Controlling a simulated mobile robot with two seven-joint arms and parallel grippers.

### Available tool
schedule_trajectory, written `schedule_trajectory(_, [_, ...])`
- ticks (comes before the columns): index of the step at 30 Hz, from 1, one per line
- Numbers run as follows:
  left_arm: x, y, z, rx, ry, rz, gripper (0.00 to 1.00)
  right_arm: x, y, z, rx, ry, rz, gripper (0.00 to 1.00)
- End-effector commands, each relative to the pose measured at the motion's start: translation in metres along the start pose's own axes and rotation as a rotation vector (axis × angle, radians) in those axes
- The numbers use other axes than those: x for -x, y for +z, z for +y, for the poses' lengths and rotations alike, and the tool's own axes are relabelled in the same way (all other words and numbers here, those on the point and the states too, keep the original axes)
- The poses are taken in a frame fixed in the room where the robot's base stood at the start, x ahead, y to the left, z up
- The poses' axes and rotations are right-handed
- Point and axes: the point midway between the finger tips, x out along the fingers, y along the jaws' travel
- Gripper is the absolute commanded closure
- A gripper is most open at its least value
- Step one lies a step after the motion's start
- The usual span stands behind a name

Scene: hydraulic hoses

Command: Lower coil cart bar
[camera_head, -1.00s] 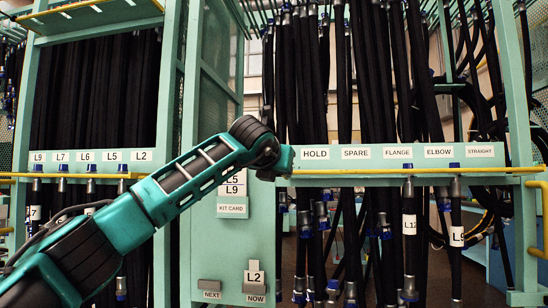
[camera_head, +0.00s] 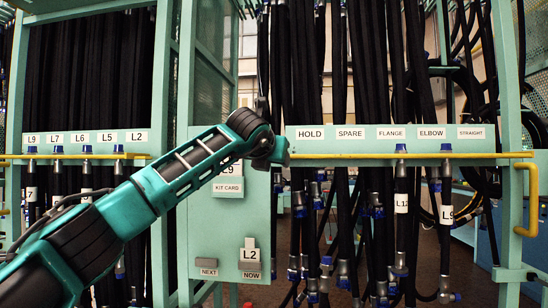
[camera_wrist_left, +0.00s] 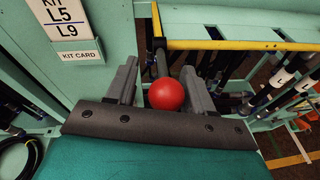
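A red ball (camera_wrist_left: 165,93) on a dark stem sits between the fingers of my left gripper (camera_wrist_left: 160,90) in the wrist view. The fingers are apart, with a gap on the left of the ball; contact on the right is unclear. My right gripper is out of view.
Black hoses (camera_head: 375,90) hang densely in the right rack, and more (camera_head: 85,85) in the left rack with its own yellow rail (camera_head: 60,156). A green panel with a kit card holder (camera_head: 227,187) stands between them. A small red thing (camera_head: 248,305) shows at the bottom edge.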

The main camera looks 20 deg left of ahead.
Motion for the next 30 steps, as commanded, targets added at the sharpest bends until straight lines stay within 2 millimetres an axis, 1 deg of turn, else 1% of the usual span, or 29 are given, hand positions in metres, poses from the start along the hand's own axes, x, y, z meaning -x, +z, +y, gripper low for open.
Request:
schedule_trajectory(9, [0.003, 0.003, -0.002, -0.001, -0.005, -0.008, 0.43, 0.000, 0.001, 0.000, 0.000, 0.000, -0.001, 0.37])
schedule_trajectory(14, [0.015, 0.003, -0.002, -0.001, -0.006, -0.010, 0.43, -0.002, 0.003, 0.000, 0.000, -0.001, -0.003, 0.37])
schedule_trajectory(17, [0.029, 0.003, -0.001, -0.002, -0.005, -0.011, 0.43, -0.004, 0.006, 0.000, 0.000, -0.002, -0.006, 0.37])
schedule_trajectory(27, [0.095, 0.003, -0.001, -0.001, -0.005, -0.010, 0.43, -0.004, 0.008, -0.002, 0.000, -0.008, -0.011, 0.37])
schedule_trajectory(30, [0.111, 0.003, -0.001, -0.001, -0.004, -0.009, 0.43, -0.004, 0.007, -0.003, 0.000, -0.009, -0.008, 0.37])
